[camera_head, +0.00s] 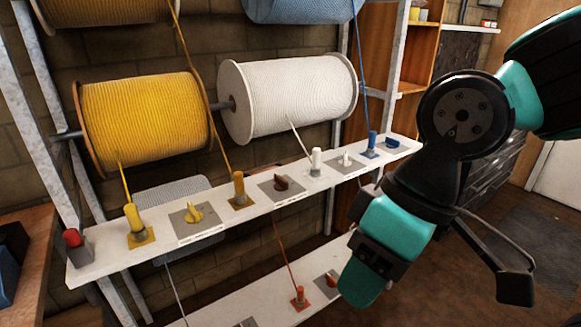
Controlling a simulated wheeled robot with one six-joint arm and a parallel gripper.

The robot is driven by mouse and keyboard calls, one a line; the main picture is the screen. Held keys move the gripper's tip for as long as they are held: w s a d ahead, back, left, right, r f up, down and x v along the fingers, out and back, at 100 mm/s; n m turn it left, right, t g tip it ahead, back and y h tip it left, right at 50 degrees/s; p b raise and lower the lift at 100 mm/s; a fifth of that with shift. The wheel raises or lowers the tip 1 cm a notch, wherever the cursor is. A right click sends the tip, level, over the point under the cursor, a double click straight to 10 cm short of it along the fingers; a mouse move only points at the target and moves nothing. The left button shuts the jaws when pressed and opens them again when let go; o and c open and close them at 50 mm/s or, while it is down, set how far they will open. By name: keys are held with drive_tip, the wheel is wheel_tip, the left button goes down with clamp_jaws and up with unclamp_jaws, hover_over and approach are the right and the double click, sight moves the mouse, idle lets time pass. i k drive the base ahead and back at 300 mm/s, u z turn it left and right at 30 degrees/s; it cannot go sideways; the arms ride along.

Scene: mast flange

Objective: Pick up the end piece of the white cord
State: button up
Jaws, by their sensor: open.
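The white cord's end piece (316,160) is a small white upright cylinder on a grey square plate on the white shelf. The white cord (299,139) runs down to it from the large white spool (290,95). My gripper (440,242) is at the right, in front of the shelf and apart from the end piece. It is open and seems empty.
A white cleat-like knob (345,160) and a brown knob (282,183) flank the end piece on the shelf (215,222). A blue end piece (372,140) and an orange-yellow one (239,186) stand farther along. A metal upright (398,55) rises behind the shelf.

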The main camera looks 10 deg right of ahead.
sight(315, 169)
drive_tip(key=u, duration=0.25)
drive_tip(key=i, duration=1.45)
drive_tip(key=z, duration=0.8)
